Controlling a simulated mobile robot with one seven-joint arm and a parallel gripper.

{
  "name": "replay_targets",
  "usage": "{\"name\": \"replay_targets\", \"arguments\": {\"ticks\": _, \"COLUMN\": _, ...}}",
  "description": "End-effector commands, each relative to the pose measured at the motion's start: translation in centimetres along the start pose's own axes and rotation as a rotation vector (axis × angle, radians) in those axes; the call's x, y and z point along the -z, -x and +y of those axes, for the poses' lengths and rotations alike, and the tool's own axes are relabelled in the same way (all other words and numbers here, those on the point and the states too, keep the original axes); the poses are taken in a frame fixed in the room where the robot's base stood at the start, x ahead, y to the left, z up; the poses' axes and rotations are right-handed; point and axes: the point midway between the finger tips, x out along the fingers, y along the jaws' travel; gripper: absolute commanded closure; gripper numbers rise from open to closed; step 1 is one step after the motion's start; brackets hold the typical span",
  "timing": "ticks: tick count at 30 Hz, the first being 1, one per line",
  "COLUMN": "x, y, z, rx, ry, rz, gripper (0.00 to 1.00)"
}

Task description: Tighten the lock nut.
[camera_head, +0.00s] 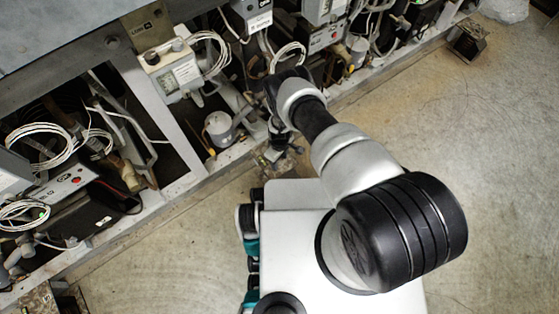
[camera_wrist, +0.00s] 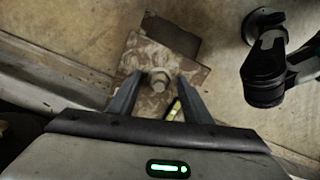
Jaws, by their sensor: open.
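The lock nut (camera_wrist: 158,80) shows in the wrist view as a rusty, worn hex-like head on a brown, stained metal plate (camera_wrist: 146,50). My gripper (camera_wrist: 160,75) is open. In the picture its two dark fingers lie to the left and right of the nut, with gaps on both sides; how far the tips are above it I cannot tell. In the head view my gripper (camera_head: 277,143) points down beside the lower rail of the rack, largely covered by my arm. I cannot make out the nut there.
The compressor rack's lower rail (camera_head: 180,191) runs diagonally, with cables and units behind it. A grey controller box (camera_head: 177,76) hangs on the frame. Another rusty foot (camera_head: 467,41) stands at the far right. The concrete floor (camera_head: 500,150) at right is clear.

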Motion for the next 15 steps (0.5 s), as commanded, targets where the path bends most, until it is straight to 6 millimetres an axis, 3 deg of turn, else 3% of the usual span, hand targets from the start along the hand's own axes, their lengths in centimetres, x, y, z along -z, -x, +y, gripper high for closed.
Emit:
{"name": "replay_targets", "arguments": {"ticks": 6, "x": -0.01, "y": 0.01, "z": 0.00, "rx": 0.000, "ry": 0.000, "rz": 0.000, "gripper": 0.55}}
{"name": "replay_targets", "arguments": {"ticks": 13, "x": -0.01, "y": 0.02, "z": 0.01, "rx": 0.000, "ry": 0.000, "rz": 0.000, "gripper": 0.94}}
{"name": "replay_targets", "arguments": {"ticks": 15, "x": -0.01, "y": 0.02, "z": 0.00, "rx": 0.000, "ry": 0.000, "rz": 0.000, "gripper": 0.96}}
